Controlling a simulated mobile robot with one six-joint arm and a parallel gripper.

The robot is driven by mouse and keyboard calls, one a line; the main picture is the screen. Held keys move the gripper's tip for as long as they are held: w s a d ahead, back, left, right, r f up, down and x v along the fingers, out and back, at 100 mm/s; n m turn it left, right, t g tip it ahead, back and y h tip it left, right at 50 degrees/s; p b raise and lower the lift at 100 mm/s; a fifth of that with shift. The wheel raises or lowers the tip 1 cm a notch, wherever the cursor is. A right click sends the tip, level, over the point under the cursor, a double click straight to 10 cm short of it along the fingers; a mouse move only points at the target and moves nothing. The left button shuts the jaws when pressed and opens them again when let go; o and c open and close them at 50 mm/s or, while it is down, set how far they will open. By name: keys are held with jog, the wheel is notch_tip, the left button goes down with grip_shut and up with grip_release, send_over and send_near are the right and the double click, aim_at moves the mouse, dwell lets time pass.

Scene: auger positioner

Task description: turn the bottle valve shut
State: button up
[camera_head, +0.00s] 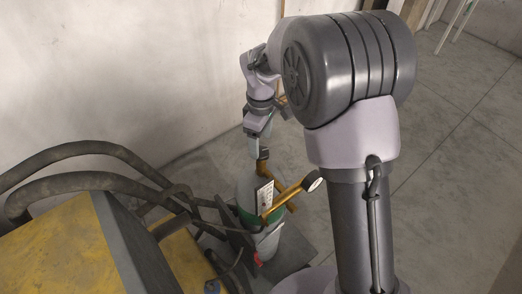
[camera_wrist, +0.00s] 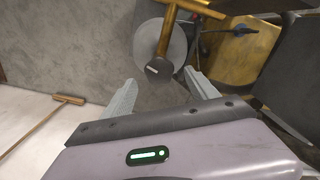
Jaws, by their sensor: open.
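The gas bottle (camera_head: 247,192) is pale with a green band and stands upright beside the yellow machine. Its bottle valve (camera_head: 263,154) is a dark knob on top, above brass fittings (camera_head: 285,199) with a round gauge (camera_head: 312,181). In the wrist view the dark valve knob (camera_wrist: 158,70) sits at the end of a brass stem, over the round grey bottle top (camera_wrist: 178,45). My gripper (camera_head: 254,150) points down just above the valve. In the wrist view my gripper (camera_wrist: 160,92) is open, its fingertips either side of the knob's line. Contact cannot be told.
The yellow machine (camera_head: 50,250) with thick black hoses (camera_head: 85,182) stands left of the bottle. A pale wall (camera_head: 120,70) rises behind. A wooden T-shaped stick (camera_wrist: 45,122) lies at left in the wrist view. The concrete floor (camera_head: 450,190) at right is clear.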

aim_at(261, 150)
jog(key=shift+f, duration=1.95)
jog(key=shift+w, duration=0.1)
jog(key=c, duration=1.4)
jog(key=shift+o, duration=0.2)
jog(key=m+b, duration=0.1)
jog(key=m, duration=0.3)
jog(key=m+b, duration=0.1)
jog(key=m, duration=0.2)
jog(key=shift+m, duration=0.4)
jog(key=m+b, duration=0.1)
jog(key=m, duration=0.5)
jog(key=shift+m, duration=0.4)
